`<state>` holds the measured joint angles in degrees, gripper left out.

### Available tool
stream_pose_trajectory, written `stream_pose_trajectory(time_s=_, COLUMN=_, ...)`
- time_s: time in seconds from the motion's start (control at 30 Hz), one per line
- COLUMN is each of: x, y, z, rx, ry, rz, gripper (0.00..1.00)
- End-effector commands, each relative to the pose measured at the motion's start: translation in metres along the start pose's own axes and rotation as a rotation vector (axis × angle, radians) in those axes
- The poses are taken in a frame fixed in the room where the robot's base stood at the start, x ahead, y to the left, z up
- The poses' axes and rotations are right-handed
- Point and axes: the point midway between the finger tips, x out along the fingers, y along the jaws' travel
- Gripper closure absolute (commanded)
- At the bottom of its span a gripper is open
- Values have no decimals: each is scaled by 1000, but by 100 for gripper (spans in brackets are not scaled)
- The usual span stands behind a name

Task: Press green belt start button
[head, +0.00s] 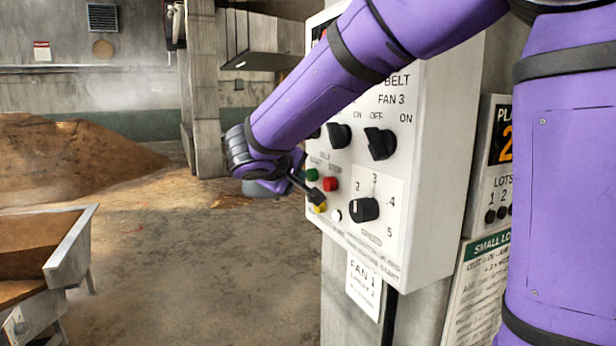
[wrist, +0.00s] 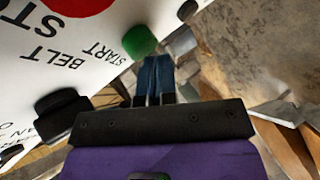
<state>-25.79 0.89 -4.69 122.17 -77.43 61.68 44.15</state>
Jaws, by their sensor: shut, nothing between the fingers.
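The green belt start button (head: 311,175) is on the white control panel (head: 428,200), left of a red stop button (head: 330,184). In the wrist view, the green button (wrist: 140,41) stands out from the panel beside the word START. My gripper (head: 318,197) is in front of the panel's lower left, with its dark fingers near the button. In the wrist view, my gripper (wrist: 156,58) has its fingers together and empty, tips close to the green button's edge. I cannot tell whether they touch it.
A yellow button (head: 320,208), a white button (head: 336,215) and a black dial (head: 364,209) sit low on the panel. Black knobs (head: 380,143) are above. A metal trough (head: 70,250) stands at left, a grain heap (head: 70,155) behind. The middle floor is clear.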

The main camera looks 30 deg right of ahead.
Motion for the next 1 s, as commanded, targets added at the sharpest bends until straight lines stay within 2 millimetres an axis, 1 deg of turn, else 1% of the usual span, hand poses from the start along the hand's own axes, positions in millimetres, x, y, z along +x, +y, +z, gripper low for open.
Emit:
stream_pose_trajectory(time_s=0.67, x=3, y=2, z=2, rx=0, ry=-1, rz=0, gripper=100)
stream_pose_trajectory(time_s=1.0, x=-5, y=-4, z=-4, rx=-1, ry=0, rz=0, gripper=100)
